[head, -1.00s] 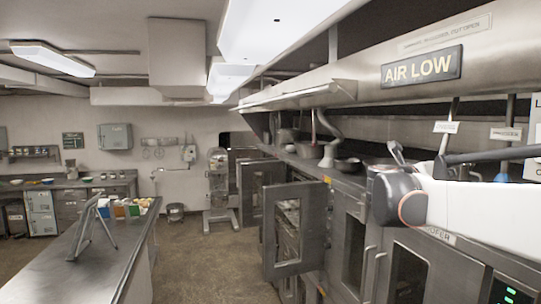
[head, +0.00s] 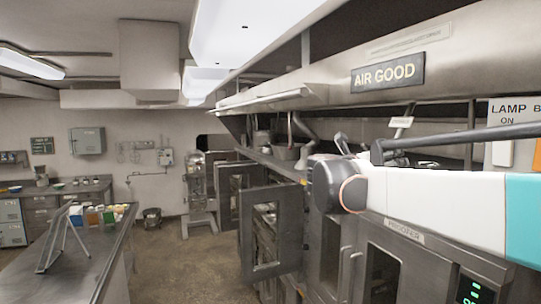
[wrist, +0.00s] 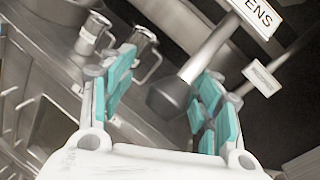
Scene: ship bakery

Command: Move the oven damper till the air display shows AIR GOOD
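The air display (head: 388,73) on the hood front reads AIR GOOD in the head view. In the wrist view, a grey rod with a dark rounded knob (wrist: 168,97), apparently the damper handle, comes down from the upper right. My gripper (wrist: 165,78) has its teal-padded fingers apart, one on each side of the knob. I cannot tell whether either pad touches it. In the head view my white arm hides most of the gripper and the handle.
A lettered plate ending in ENS (wrist: 262,16) and a small tag (wrist: 261,80) are close by. Metal mugs (wrist: 93,33) stand left of my fingers. A LAMP sign (head: 515,112) is at right. An oven door (head: 270,232) stands open. Floor between counter (head: 75,270) and ovens is clear.

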